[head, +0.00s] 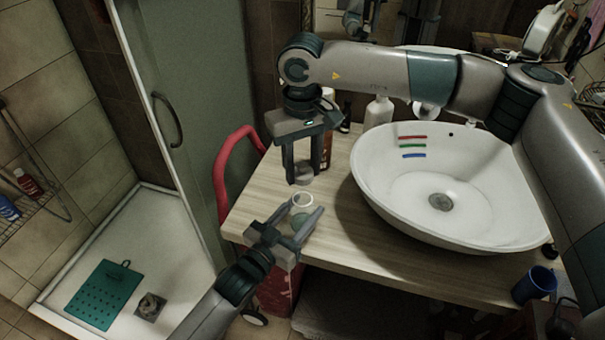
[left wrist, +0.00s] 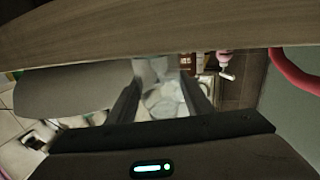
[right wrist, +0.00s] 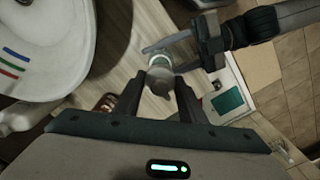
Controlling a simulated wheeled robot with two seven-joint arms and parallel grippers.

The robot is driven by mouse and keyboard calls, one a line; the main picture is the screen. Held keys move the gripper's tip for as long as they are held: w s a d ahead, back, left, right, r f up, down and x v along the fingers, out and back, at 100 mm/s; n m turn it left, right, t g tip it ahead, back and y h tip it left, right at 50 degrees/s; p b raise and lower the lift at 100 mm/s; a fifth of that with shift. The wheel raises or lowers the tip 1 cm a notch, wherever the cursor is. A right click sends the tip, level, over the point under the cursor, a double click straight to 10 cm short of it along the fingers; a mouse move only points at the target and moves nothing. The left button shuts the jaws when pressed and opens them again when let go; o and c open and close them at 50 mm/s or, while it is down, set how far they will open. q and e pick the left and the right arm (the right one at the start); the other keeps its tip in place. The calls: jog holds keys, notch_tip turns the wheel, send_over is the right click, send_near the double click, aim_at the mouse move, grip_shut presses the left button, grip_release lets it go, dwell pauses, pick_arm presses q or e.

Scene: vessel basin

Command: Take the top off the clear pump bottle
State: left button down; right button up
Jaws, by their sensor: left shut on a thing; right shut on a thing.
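The clear pump bottle (head: 302,201) stands upright near the counter's front left edge, its round open mouth showing. My left gripper (head: 304,210) is shut on the bottle's body, one finger on each side. The see-through bottle shows between its fingers in the left wrist view (left wrist: 166,98). My right gripper (head: 306,179) points down above the bottle and is shut on the grey top (head: 303,174). In the head view the top looks apart from the bottle, just above its mouth. In the right wrist view the top (right wrist: 160,84) covers part of the bottle (right wrist: 158,61).
A white basin (head: 440,225) fills the counter's right side. A white bottle (head: 378,111) and a brown bottle (head: 327,150) stand behind my right gripper. A blue cup (head: 535,284) is at the lower right. A red rail (head: 222,170) curves up beside the counter's left edge.

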jog(key=shift+r, duration=0.15)
pick_arm(q)
jog(key=c, duration=0.8)
grip_release()
jog(key=shift+s, duration=0.1)
jog(key=shift+s+a+f, duration=0.1)
jog(key=shift+s+a, duration=0.25)
jog(key=shift+s, duration=0.1)
pick_arm(e)
jog(key=shift+f, duration=0.25)
notch_tip(320, 180, down, 2)
jog(key=shift+f+b, duration=0.1)
jog(key=shift+b, duration=1.15)
pick_arm(q)
jog(key=shift+v, duration=5.35)
